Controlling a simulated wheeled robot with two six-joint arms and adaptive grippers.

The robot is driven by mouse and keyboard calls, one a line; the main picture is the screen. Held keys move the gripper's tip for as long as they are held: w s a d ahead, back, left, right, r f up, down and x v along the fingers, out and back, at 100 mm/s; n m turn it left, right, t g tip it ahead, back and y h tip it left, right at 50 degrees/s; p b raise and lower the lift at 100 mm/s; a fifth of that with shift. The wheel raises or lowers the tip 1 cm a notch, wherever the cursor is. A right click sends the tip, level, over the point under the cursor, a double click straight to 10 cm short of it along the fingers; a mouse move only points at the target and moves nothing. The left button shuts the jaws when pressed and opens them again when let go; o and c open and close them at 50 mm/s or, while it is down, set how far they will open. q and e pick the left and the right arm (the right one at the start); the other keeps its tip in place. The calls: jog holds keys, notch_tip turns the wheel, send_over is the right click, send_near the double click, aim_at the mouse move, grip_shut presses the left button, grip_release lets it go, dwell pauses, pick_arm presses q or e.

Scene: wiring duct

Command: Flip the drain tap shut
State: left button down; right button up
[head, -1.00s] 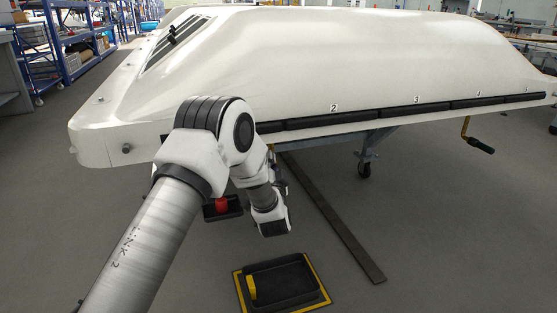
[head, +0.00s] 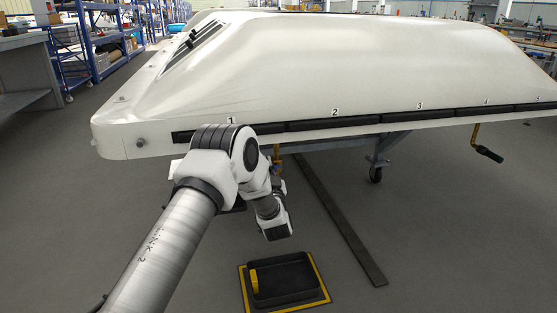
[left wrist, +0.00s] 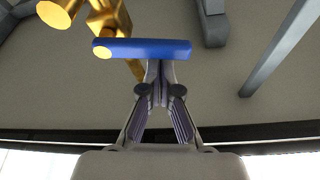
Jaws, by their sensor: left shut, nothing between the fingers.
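The drain tap shows in the left wrist view as a brass body (left wrist: 108,18) with a blue lever (left wrist: 150,49). The lever lies crosswise in the picture, just ahead of my left gripper (left wrist: 160,68). The gripper's fingers are shut with nothing between them, and their tips are at or very near the lever's edge; I cannot tell if they touch. In the head view a bit of brass (head: 277,158) shows under the white hull's edge, behind my left arm, which hides the gripper. My right gripper is not in view.
The large white hull (head: 300,70) with a numbered black strip (head: 335,125) stands on a wheeled grey frame. A black tray (head: 283,280) in a yellow floor outline lies below.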

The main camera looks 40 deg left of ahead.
pick_arm(q)
notch_tip(320, 180, up, 4)
jog(key=p, duration=0.3)
jog(key=p+v, duration=0.3)
jog(key=v, duration=0.7)
jog(key=shift+w+d+f, duration=0.25)
jog(key=shift+d+f, duration=0.05)
jog(key=shift+f, duration=0.05)
